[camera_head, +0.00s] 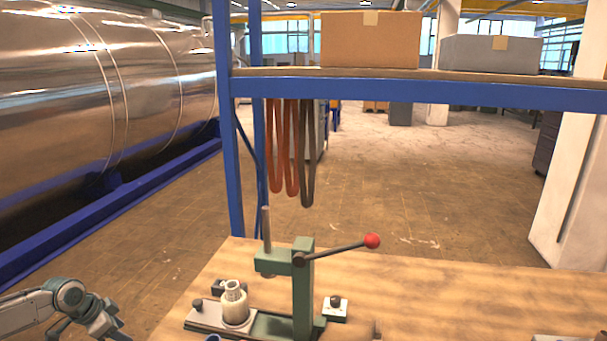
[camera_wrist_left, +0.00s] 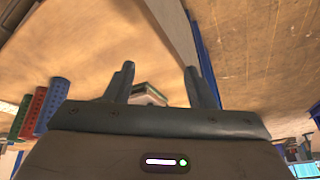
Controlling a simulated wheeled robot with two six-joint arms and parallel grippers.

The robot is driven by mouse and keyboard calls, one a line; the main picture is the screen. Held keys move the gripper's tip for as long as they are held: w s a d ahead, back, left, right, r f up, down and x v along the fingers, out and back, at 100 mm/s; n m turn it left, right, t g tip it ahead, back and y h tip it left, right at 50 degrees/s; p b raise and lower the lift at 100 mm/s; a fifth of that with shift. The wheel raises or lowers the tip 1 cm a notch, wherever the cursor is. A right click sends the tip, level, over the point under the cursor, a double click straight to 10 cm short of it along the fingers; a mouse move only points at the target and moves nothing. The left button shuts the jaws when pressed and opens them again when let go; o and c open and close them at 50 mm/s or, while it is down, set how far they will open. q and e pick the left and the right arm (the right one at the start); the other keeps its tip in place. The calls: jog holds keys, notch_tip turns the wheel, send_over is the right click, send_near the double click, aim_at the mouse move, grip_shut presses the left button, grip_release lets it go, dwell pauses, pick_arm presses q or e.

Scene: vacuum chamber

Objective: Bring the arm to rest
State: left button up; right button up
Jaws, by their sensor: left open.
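My left arm comes in at the lower left of the head view. Its gripper (camera_head: 108,326) hangs at the bottom edge, left of the wooden workbench (camera_head: 208,290) and clear of it, partly cut off by the frame. In the left wrist view the two fingers of the left gripper (camera_wrist_left: 159,72) stand wide apart with nothing held between them. My right arm and gripper do not show in either view.
On the bench a green lever press (camera_head: 303,290) with a red knob stands beside a cream fitting (camera_head: 234,303). A blue-framed shelf (camera_head: 400,90) carries two boxes. A large steel vessel (camera_head: 100,90) fills the left. Colored cylinders (camera_wrist_left: 50,105) show in the wrist view.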

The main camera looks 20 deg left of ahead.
pick_arm(q)
jog(key=s+a+f+n+y, duration=0.15)
jog(key=s+f, duration=0.25)
jog(key=f, duration=0.5)
jog(key=s+a+f+n+y, duration=0.15)
jog(key=s+f, duration=0.25)
jog(key=f, duration=0.5)
jog(key=s+a+f+n, duration=0.2)
jog(key=s+a+f, duration=0.15)
jog(key=f, duration=0.55)
jog(key=s+d+f+g+b, duration=0.1)
jog(key=s+d+f, duration=0.5)
jog(key=f, duration=0.4)
jog(key=s+d+f+n+g, duration=0.1)
jog(key=s+d+f+g, duration=0.1)
jog(key=s+d+f, duration=1.55)
jog(key=s+d, duration=0.1)
jog(key=d, duration=0.5)
jog(key=s+d+f+m+b, duration=0.1)
jog(key=s+d+f, duration=0.2)
jog(key=d, duration=0.6)
jog(key=shift+s+d+f+g+h, duration=0.3)
jog(key=shift+s+d+f+h, duration=0.1)
jog(key=shift+s, duration=0.45)
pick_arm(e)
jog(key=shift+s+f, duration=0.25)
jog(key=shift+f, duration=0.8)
